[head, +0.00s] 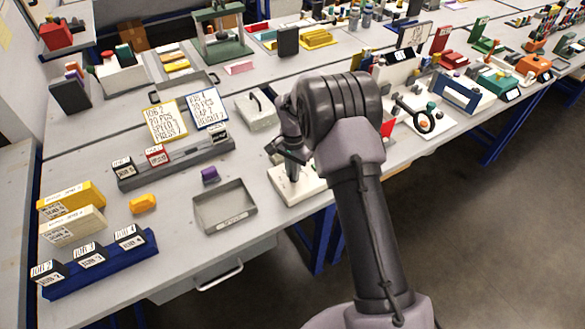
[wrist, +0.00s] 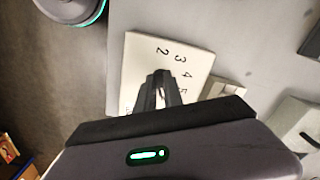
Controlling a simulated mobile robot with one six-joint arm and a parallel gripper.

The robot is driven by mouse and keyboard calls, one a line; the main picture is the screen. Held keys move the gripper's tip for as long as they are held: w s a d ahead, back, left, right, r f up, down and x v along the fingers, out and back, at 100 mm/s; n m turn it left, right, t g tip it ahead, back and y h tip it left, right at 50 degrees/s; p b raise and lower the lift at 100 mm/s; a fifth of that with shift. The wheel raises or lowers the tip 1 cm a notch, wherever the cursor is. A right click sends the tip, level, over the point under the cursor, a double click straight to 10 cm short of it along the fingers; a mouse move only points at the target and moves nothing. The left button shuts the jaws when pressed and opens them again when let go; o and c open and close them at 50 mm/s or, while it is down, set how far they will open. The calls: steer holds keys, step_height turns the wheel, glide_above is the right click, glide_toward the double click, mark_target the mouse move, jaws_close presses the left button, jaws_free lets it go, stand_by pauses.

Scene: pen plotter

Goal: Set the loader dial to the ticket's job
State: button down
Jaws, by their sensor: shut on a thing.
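The loader dial's pale base plate (head: 301,190) sits near the front edge of the bench. The plate also shows in the wrist view (wrist: 196,58), with the numbers 2, 3, 4 and 5 readable in an arc. My gripper (head: 291,173) is over the plate, its fingers pointing down. In the wrist view its fingers (wrist: 162,80) are closed together at the plate's middle, on the dial's knob, which they mostly hide. I cannot tell which number the dial points to. A yellow-framed ticket (head: 166,121) and a blue-framed ticket (head: 208,107) stand behind, left of the dial.
A grey rack (head: 180,163) with small labelled blocks stands before the tickets. An empty grey tray (head: 225,207) and a purple block (head: 210,175) lie left of the dial. A blue rack (head: 100,265) is at front left. A white lidded box (head: 257,110) stands behind.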

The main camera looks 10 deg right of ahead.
steer(key=n+p, duration=0.1)
steer(key=n, duration=0.3)
steer(key=shift+d+r+n+p, duration=0.1)
steer(key=shift+n+p, duration=0.2)
steer(key=n+p, duration=0.1)
steer(key=n, duration=0.2)
steer(key=shift+s+d+n, duration=0.1)
steer(key=shift+n, duration=0.3)
steer(key=n+p, duration=0.1)
steer(key=n, duration=0.2)
steer(key=shift+d+n, duration=0.15)
steer(key=shift+n, duration=0.15)
steer(key=n+p, duration=0.1)
steer(key=n, duration=0.3)
steer(key=shift+d+n, duration=0.1)
steer(key=shift+n, duration=0.2)
steer(key=n+p, duration=0.1)
steer(key=n, duration=0.3)
steer(key=shift+d, duration=0.1)
steer(key=n, duration=0.4)
steer(key=shift+w+p, duration=0.25)
steer(key=shift+p, duration=0.15)
steer(key=n, duration=0.4)
steer(key=shift+w+p, duration=0.1)
steer(key=shift+p, duration=0.25)
steer(key=shift+w+n, duration=0.15)
steer(key=shift+n, duration=2.05)
